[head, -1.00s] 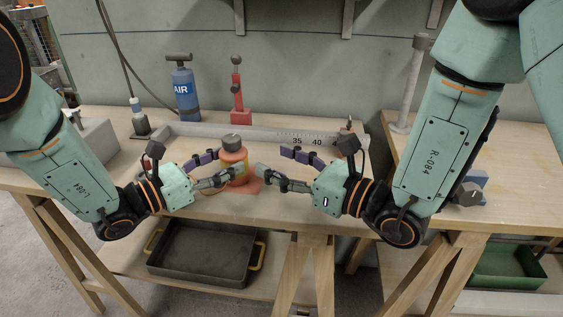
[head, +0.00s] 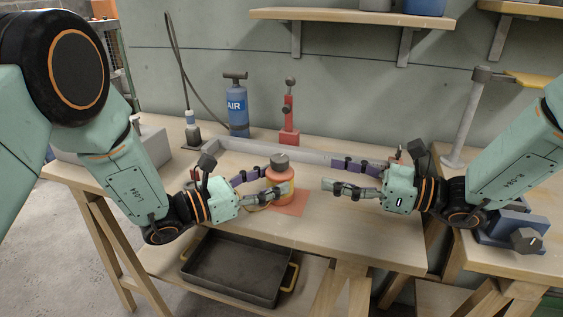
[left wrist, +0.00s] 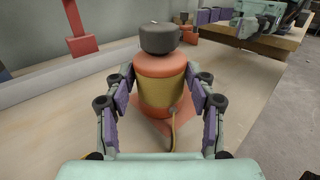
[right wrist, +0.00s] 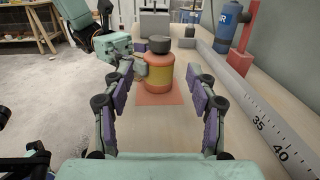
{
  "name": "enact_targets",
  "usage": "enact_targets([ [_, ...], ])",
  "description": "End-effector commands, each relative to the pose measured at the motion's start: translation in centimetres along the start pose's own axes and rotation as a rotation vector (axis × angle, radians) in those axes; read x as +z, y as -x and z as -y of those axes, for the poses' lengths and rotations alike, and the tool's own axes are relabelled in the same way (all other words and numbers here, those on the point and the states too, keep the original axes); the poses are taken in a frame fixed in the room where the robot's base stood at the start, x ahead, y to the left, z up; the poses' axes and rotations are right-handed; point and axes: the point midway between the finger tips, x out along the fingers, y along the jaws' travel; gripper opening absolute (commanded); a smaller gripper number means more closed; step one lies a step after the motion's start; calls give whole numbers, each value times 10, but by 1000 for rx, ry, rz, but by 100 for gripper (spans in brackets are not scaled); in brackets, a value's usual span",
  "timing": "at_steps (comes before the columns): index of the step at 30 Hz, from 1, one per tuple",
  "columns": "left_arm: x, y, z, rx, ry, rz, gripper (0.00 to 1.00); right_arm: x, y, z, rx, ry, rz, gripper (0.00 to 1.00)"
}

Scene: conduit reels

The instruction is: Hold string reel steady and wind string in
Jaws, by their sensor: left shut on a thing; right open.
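The string reel (head: 281,185) is orange with yellow string wound round its middle and a dark grey knob on top. It stands upright on an orange mat (head: 293,208) on the workbench. My left gripper (head: 268,185) is shut on the reel from the left; its fingers lie on both sides of it in the left wrist view (left wrist: 160,105). A yellow string end hangs down the reel's near side there. My right gripper (head: 330,172) is open and empty, to the right of the reel and apart from it. The reel stands ahead between its fingers in the right wrist view (right wrist: 159,75).
A grey ruled rail (head: 310,156) runs behind the reel. A blue AIR bottle (head: 237,108) and a red stand (head: 289,120) stand behind it. A dark tray (head: 235,268) sits on the lower shelf.

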Motion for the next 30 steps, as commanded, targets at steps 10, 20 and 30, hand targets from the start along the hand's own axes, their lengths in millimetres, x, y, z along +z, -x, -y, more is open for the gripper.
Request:
enact_targets([
  [10, 0, 0, 0, 0, 0, 1, 17, -2, -36, -2, 4, -18, -6, 58],
  [20, 0, 0, 0, 0, 0, 1, 17, -2, -90, -1, 2, -17, -5, 58],
  [30, 0, 0, 0, 0, 0, 1, 17, -1, -120, 0, -2, -19, -2, 58],
])
